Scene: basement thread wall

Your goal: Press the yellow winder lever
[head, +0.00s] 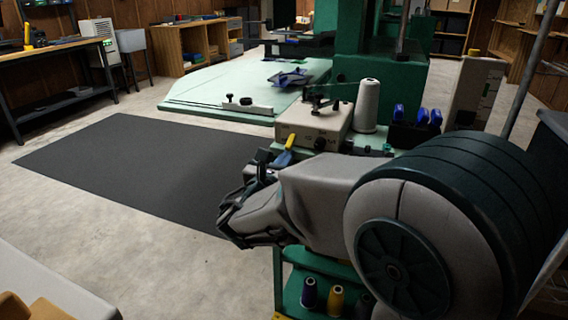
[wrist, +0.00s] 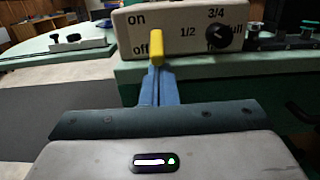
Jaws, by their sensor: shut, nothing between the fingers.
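The yellow winder lever (head: 291,139) sticks out from the front of the cream winder box (head: 312,118). In the wrist view the lever (wrist: 156,46) stands just right of the "off" mark, below "on", on the box face (wrist: 185,18). My gripper (head: 284,158) is in front of the box with its blue fingers shut together and empty. In the wrist view the fingertips (wrist: 159,70) meet the lower end of the lever in the picture. I cannot tell whether they touch it.
A black dial (wrist: 218,36) sits right of the lever. A white thread cone (head: 367,105) and blue spools (head: 415,115) stand beside the box. Spools (head: 335,300) sit on a green shelf below. A dark mat (head: 140,165) covers open floor at left.

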